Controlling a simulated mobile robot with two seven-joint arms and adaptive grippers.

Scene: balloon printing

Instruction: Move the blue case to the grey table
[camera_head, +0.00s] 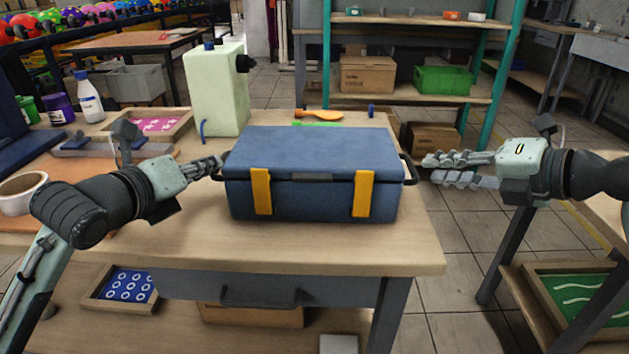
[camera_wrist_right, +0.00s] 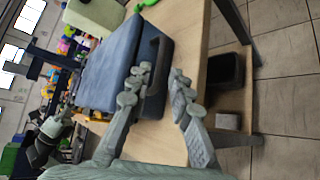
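The blue case (camera_head: 311,155), with two yellow latches and a dark handle at each end, sits flat and closed on a wooden workbench (camera_head: 330,245). My left gripper (camera_head: 217,164) is at the case's left handle; its fingertips are small and partly merge with the handle, so its grip is unclear. My right gripper (camera_head: 428,168) is open just right of the case's right handle (camera_head: 409,170). In the right wrist view, the open fingers (camera_wrist_right: 160,82) point toward the case (camera_wrist_right: 112,65) and its handle (camera_wrist_right: 153,68). A greyish-topped table (camera_head: 605,50) stands at the far right.
A pale green canister (camera_head: 216,90) stands behind the case, beside an orange tool (camera_head: 318,114). A tape roll (camera_head: 20,193) and bottles (camera_head: 88,97) are at the left. A teal shelf (camera_head: 416,98) is behind. Another table (camera_head: 605,207) is at the right; tiled floor lies between.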

